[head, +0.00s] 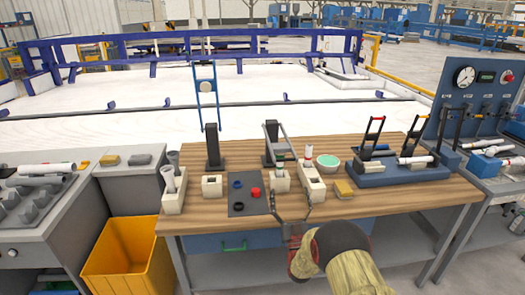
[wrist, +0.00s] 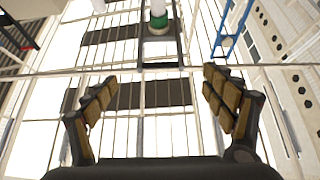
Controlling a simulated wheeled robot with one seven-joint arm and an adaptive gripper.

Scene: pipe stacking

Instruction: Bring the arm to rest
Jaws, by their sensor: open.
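My gripper (head: 292,198) is in front of the workbench's front edge in the head view, with its fingers pointing up and spread. The wrist view shows my gripper (wrist: 158,95) open, with padded fingers wide apart and nothing between them. My arm (head: 345,255) is at the bottom right of centre in the head view. An upright white pipe with a red band (head: 308,154) stands in a pale block on the bench, beyond the gripper. The wrist view looks up at bright roof panels and beams.
A yellow bin (head: 122,255) stands left of the bench. A gauge panel (head: 485,95) is at the right.

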